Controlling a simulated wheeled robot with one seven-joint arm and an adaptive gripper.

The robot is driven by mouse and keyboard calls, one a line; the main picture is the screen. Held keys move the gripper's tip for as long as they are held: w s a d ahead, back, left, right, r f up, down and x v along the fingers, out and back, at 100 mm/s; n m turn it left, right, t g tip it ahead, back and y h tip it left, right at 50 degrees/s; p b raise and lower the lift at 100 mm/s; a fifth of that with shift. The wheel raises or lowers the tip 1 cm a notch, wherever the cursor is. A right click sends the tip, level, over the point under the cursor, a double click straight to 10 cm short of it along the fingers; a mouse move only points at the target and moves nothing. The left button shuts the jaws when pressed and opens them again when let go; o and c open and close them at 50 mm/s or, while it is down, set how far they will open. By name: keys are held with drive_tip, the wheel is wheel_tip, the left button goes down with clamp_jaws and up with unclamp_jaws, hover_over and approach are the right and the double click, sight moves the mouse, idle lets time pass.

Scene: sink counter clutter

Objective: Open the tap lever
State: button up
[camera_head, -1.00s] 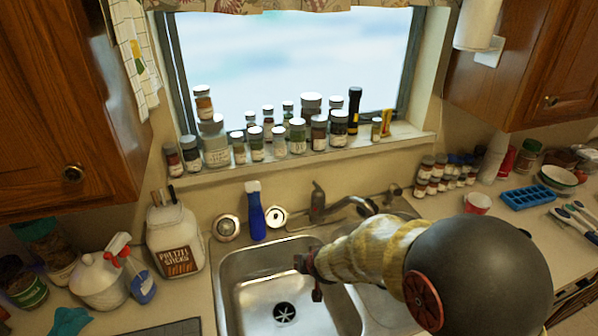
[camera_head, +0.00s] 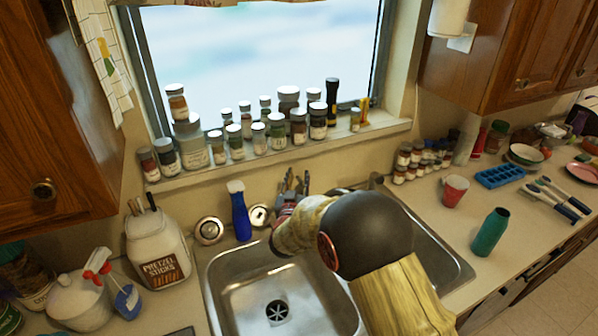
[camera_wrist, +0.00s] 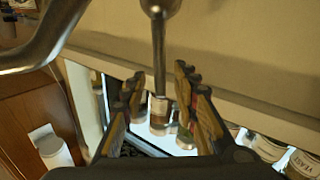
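The tap is mostly hidden behind my arm in the head view. In the wrist view its thin metal lever (camera_wrist: 158,55) runs down from a rounded metal base, and the curved spout (camera_wrist: 45,38) is at the upper left. My gripper (camera_wrist: 164,85) is open, with one finger on each side of the lever's free end. I see gaps between the lever and both fingers, though depth is hard to judge. In the head view my gripper (camera_head: 292,184) points at the tap behind the sink, below the window sill.
Jars and bottles (camera_head: 222,143) line the sill just behind my gripper. A blue bottle (camera_head: 240,212) stands left of the tap. The steel sink (camera_head: 232,290) lies below my arm. A red cup (camera_head: 454,191) and a teal bottle (camera_head: 490,232) stand on the right counter.

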drive_tip(key=shift+w+d, duration=0.15)
drive_tip(key=shift+w, duration=0.9)
drive_tip(key=shift+w+d, duration=0.1)
drive_tip(key=shift+w, duration=0.95)
drive_tip(key=shift+c, duration=0.2)
clamp_jaws()
